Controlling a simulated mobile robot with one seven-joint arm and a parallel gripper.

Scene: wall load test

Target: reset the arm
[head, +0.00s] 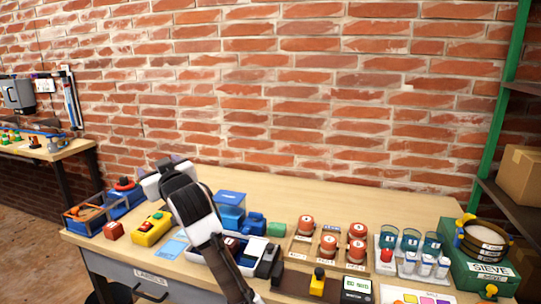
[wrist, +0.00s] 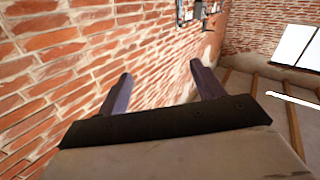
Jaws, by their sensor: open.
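My arm rises over the front of the wooden workbench (head: 262,193) in the head view. My gripper (head: 163,165) is at its upper end, above the left part of the bench, and its fingers are hard to make out there. In the wrist view my gripper (wrist: 158,88) shows two dark fingers spread wide apart with nothing between them. Beyond the fingers are the brick wall (wrist: 100,50) and, to the right, the ceiling with bright panels.
To the right are red-topped jars (head: 306,225), blue cups (head: 410,239) and a green sieve box (head: 485,271). A shelf (head: 500,205) stands far right. The bench's back strip is clear.

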